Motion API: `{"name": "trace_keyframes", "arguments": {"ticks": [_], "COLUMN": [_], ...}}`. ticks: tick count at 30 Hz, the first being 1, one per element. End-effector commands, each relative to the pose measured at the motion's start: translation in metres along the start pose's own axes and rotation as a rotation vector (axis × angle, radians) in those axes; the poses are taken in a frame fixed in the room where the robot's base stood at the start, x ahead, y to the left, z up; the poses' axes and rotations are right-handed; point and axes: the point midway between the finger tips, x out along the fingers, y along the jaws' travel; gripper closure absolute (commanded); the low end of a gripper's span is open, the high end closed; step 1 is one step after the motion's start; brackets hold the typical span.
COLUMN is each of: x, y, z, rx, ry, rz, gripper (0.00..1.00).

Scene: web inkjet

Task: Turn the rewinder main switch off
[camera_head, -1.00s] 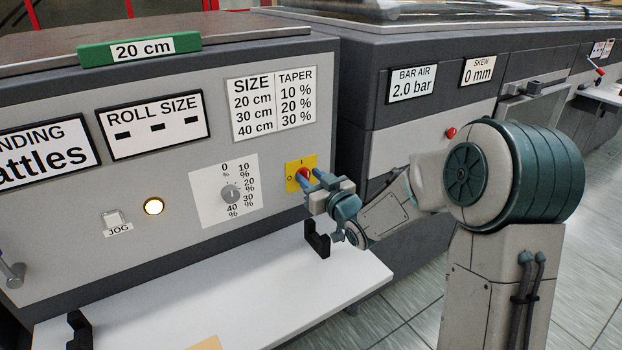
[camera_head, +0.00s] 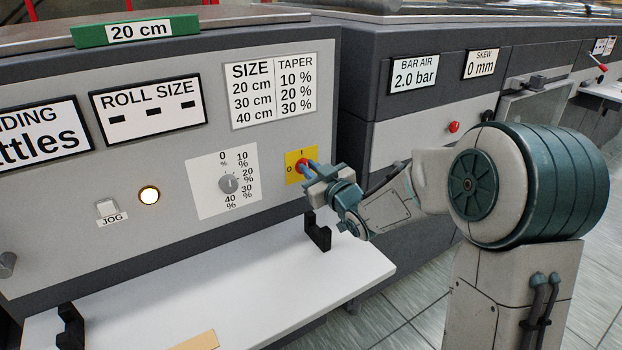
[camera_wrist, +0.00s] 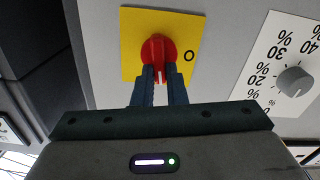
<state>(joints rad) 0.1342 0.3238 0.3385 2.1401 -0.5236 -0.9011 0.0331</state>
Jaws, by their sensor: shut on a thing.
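The main switch is a red rotary knob (camera_wrist: 157,46) on a square yellow plate (camera_head: 293,176) at the right end of the grey rewinder panel. In the head view the plate bears an "I" at the top and an "O" at the left. In the wrist view, which is turned upside down, the knob's grip bar looks upright, with the "O" to its right. My gripper (camera_wrist: 161,74) has its two blue fingers closed on both sides of the bar. It also shows in the head view (camera_head: 304,168), hiding part of the knob.
A grey taper dial (camera_head: 229,184) is left of the switch, with a lit round lamp (camera_head: 149,195) and a JOG button (camera_head: 107,208) farther left. Below, a white shelf (camera_head: 230,290) carries black brackets (camera_head: 317,234). A red button (camera_head: 454,127) is on the neighbouring machine.

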Motion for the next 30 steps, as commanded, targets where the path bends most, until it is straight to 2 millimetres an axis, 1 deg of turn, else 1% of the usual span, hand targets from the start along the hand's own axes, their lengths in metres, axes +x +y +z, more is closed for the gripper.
{"name": "trace_keyframes", "arguments": {"ticks": [1,30], "x": [0.000,0.000], "y": [-0.003,-0.013], "z": [0.007,0.012], "rx": [-0.043,-0.960], "ry": [0.005,0.003], "rz": [0.000,0.000], "gripper": [1.00,1.00]}}
